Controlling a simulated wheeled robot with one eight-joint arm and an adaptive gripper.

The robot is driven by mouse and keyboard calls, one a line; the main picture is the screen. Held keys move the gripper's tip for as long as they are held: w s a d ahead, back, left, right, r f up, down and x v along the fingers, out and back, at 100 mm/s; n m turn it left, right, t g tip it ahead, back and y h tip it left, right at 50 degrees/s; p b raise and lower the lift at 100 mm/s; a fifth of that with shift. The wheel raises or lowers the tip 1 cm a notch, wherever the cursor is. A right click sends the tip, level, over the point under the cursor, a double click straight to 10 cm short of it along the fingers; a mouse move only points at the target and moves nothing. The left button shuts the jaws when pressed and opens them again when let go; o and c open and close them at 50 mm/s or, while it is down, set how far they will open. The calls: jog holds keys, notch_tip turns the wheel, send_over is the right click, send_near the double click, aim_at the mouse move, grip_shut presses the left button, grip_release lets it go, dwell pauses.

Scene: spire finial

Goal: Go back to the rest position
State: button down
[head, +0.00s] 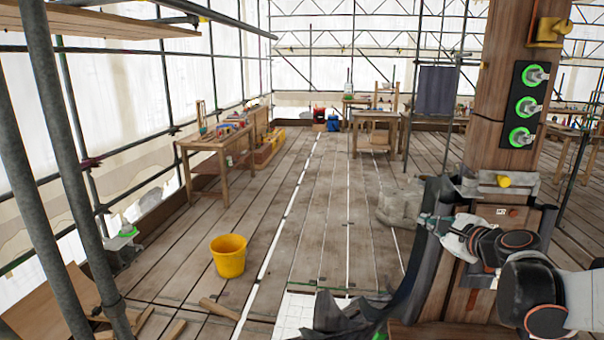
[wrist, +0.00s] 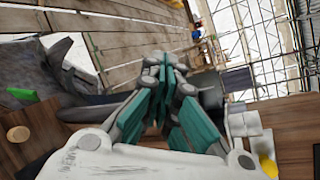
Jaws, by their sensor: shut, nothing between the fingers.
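My arm reaches in from the lower right of the head view. My gripper (head: 436,224) is at its end, in front of the lower part of a thick wooden post (head: 497,100) and close to dark draped cloth (head: 415,265). In the wrist view my gripper (wrist: 166,72) has its teal-padded fingers together with nothing between them. The fingertips are small in the head view, and I cannot tell there whether they touch the cloth.
The post carries a black panel (head: 511,107) with green-ringed fittings and a metal bracket with a yellow knob (head: 504,181). A yellow bucket (head: 229,256) stands on the plank floor. Scaffold poles (head: 52,150) rise at the left. The middle floor is mostly clear.

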jog(key=s+a+r+n+g+y, duration=0.1)
jog(key=s+a+n+g, duration=0.15)
jog(key=a+n, duration=0.75)
jog(key=s+a+r+n+g+y, duration=0.1)
jog(key=s+a+r+n+g, duration=0.15)
jog(key=a+n, duration=0.75)
jog(key=s+d+f+n+g+h+b, duration=0.1)
jog(key=s+d+f+n+h+b, duration=0.1)
jog(key=s+f, duration=0.6)
jog(key=s+d+f+n+g+h+b, duration=0.1)
jog(key=s+f, duration=0.7)
jog(key=s, duration=0.8)
jog(key=d+n+h+b, duration=0.1)
jog(key=b, duration=0.1)
jog(key=shift+d+f+n+g+b, duration=0.15)
jog(key=shift+f+n+g+b, duration=0.1)
jog(key=shift+n+g+b, duration=0.1)
